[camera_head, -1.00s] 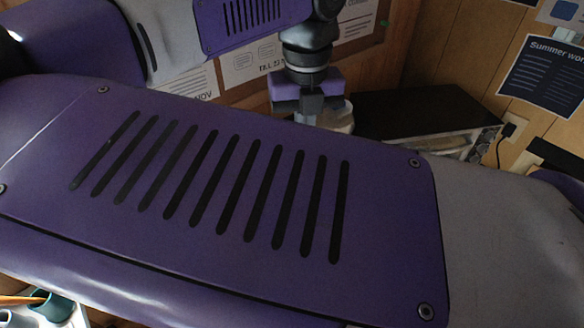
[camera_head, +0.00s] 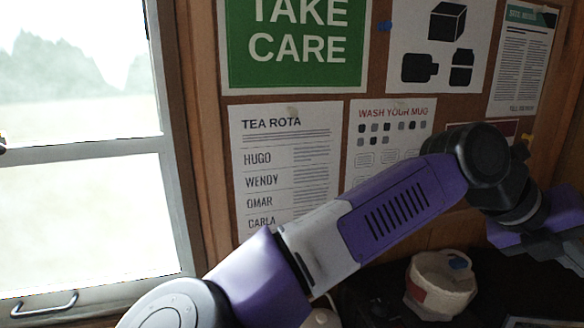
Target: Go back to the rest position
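My arm, purple and grey, rises from the bottom of the head view toward the right. My gripper (camera_head: 545,240) is at the right edge, with a purple body and dark grey parts below, partly cut off by the frame. Its fingertips do not show clearly, so I cannot tell whether it is open or shut. I see nothing clearly held in it.
A whitish rounded object (camera_head: 441,285) with a red patch and a blue bit on top stands on a dark surface, left of and below my gripper. A notice board with posters, including a tea rota (camera_head: 285,165), hangs behind. A window (camera_head: 80,130) is at the left.

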